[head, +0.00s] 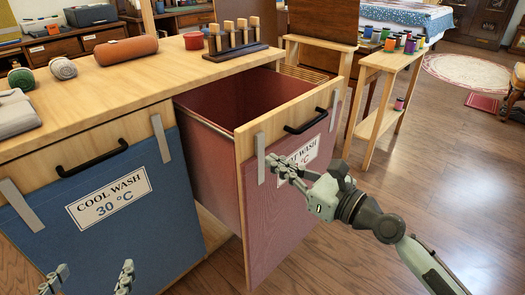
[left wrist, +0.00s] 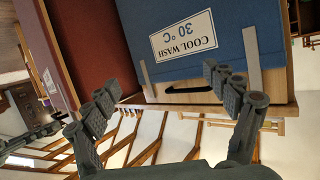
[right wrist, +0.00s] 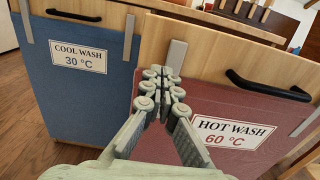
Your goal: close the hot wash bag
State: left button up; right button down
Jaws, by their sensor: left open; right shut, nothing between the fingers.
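The hot wash bag (head: 290,190) is a dark red pull-out bag with a wooden front panel and a black handle (head: 306,121). In the head view it stands pulled out from under the counter, its inside showing empty. Its "HOT WASH 60 °C" label (right wrist: 232,132) shows in the right wrist view. My right gripper (head: 272,163) is shut and empty, in front of the red panel below the left metal strap. Whether it touches the panel I cannot tell. My left gripper (head: 90,278) is open and empty, low in front of the blue cool wash bag (head: 110,195).
The cool wash bag is pushed in beside the hot one, with its own black handle (head: 96,158). The wooden counter (head: 130,78) above holds yarn balls, a brown roll (head: 127,51) and a spool rack (head: 235,50). A side table (head: 378,65) stands right; floor (head: 450,170) is clear.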

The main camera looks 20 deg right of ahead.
aim_at(252, 148)
pick_arm(q)
jog(key=shift+s+a+f+g+y, duration=0.3)
jog(key=shift+a+f+g+y, duration=0.15)
jog(key=shift+a+f, duration=0.35)
pick_arm(e)
jog(key=shift+x, duration=2.15)
pick_arm(q)
jog(key=shift+d+f, duration=0.1)
jog(key=shift+d, duration=0.05)
